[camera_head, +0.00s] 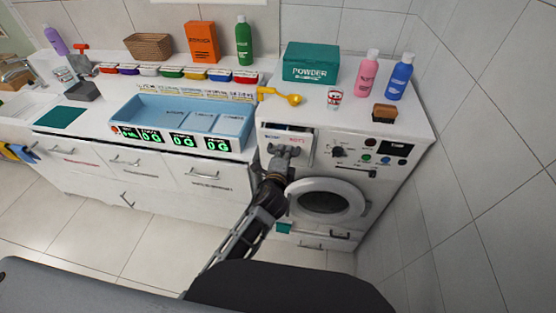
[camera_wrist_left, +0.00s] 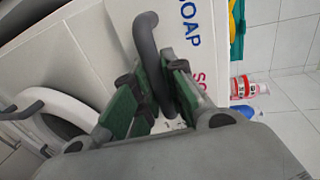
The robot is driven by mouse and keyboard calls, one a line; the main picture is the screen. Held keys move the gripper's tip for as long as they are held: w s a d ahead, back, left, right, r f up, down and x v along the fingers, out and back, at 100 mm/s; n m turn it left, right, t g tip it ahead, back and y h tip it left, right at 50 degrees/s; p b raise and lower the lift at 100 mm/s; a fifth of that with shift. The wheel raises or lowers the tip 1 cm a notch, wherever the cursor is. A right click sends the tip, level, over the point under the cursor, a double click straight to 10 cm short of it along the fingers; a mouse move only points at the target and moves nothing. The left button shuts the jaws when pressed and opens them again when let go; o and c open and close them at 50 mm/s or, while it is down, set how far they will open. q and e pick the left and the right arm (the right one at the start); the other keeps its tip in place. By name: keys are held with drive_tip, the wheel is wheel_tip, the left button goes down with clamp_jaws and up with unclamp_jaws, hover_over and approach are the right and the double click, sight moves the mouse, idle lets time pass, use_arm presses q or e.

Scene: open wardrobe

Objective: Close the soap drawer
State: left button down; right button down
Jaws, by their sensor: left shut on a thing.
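The soap drawer (camera_head: 303,146) is at the upper left of the washing machine's front. Its white front stands out from the machine, and an opening with blue and dark contents shows above it. My left gripper (camera_head: 281,163) is at the drawer front. In the left wrist view, my left gripper (camera_wrist_left: 158,80) is shut on the dark curved drawer handle (camera_wrist_left: 146,42), which runs between its green pads. The white drawer front (camera_wrist_left: 108,35) there carries blue and red lettering. My right gripper is not in view.
The washing machine (camera_head: 400,165) has a round door (camera_head: 326,201) below the drawer. A yellow scoop (camera_head: 290,98), a teal powder box (camera_head: 310,63) and pink and blue bottles stand on top. A blue tray (camera_head: 150,103) lies on the counter to the left. A tiled wall is at right.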

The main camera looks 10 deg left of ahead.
sight(285, 146)
use_arm(q)
drive_tip(key=shift+r+x, duration=0.2)
drive_tip(key=shift+x, duration=0.7)
drive_tip(key=shift+r+x, duration=0.15)
drive_tip(key=shift+x, duration=0.75)
drive_tip(key=shift+w, duration=0.1)
drive_tip(key=shift+r, duration=0.1)
drive_tip(key=c, duration=1.5)
unclamp_jaws()
drive_tip(key=shift+w, duration=0.2)
drive_tip(key=shift+o, duration=0.2)
drive_tip(key=v, duration=1.2)
drive_tip(key=shift+a, duration=0.15)
